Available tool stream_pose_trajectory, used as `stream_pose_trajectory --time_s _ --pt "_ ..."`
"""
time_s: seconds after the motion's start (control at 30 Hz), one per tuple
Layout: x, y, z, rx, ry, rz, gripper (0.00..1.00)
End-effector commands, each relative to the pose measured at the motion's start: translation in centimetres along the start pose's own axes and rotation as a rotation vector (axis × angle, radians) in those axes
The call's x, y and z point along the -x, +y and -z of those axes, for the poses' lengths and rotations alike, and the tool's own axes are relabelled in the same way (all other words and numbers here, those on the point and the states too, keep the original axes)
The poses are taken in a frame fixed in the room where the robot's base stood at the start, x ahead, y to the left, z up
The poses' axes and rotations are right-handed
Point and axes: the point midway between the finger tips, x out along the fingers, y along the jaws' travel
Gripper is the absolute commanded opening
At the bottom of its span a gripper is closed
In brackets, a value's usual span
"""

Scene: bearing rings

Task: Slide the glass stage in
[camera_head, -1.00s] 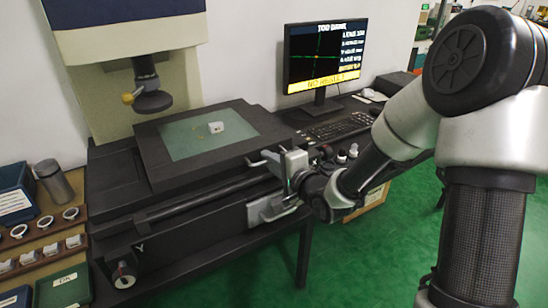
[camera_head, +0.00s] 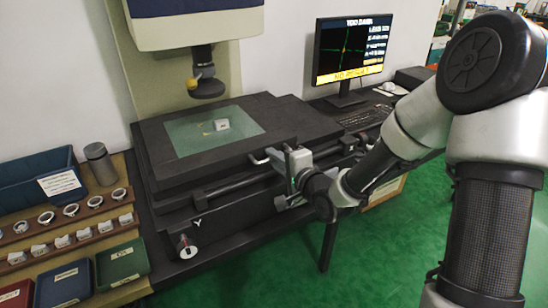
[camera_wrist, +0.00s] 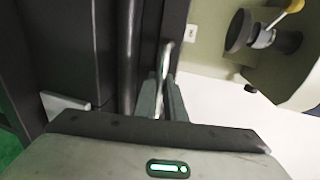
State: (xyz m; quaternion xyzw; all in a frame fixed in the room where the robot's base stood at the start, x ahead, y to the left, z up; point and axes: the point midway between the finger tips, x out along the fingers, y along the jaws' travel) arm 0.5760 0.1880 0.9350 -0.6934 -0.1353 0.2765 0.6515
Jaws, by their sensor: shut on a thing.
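The glass stage (camera_head: 190,140) is a pale green pane in a wide black frame (camera_head: 165,165), on the black base of the measuring machine. A small whitish part (camera_head: 222,124) lies on the glass. The machine's dark lens head (camera_head: 207,86) hangs above the stage's rear side. My gripper (camera_head: 276,158) is at the stage's right front edge. In the wrist view, its fingers (camera_wrist: 163,95) are closed around a thin metal handle bar (camera_wrist: 166,52). The lens head (camera_wrist: 240,30) also shows there, upper right. The exact finger contact is partly hidden in the head view.
A monitor (camera_head: 352,48) and keyboard (camera_head: 365,118) stand right of the machine. At left are a rack of rings (camera_head: 70,210), a metal cylinder (camera_head: 100,164), a blue bin (camera_head: 35,180) and small trays (camera_head: 122,260). Open green floor lies in front.

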Motion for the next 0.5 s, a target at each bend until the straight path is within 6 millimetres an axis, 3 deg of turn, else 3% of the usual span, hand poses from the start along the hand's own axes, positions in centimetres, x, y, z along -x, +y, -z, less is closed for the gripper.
stream_pose_trajectory --time_s 0.47,0.5 --pt "-0.06 -0.08 -0.31 0.000 -0.006 0.002 0.00" --pt "-0.06 -0.09 -0.32 0.000 -0.006 0.002 0.15"
